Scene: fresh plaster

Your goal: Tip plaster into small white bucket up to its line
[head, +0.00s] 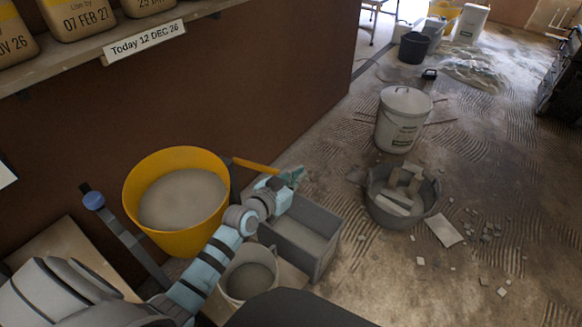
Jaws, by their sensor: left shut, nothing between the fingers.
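A small pale bucket (222,287) stands low in the middle, with grey plaster (250,280) inside. My left forearm covers part of its left side, and I cannot see a fill line. A large yellow tub (135,215) holds a wide pool of grey plaster (183,200) to the left of my arm. My left gripper (293,175) is shut and empty, beyond the far end of a grey rectangular box (328,237). A yellow stick-like handle (255,166) runs from near the tub's rim towards the gripper. My right gripper is out of view.
A shelf (70,55) with dated bags (80,17) and a label reading "Today 12 DEC 26" (145,39) hangs upper left. A lidded white bucket (402,130) and a grey tub of rubble (375,212) stand on the right. Broken pieces (443,230) litter the floor there.

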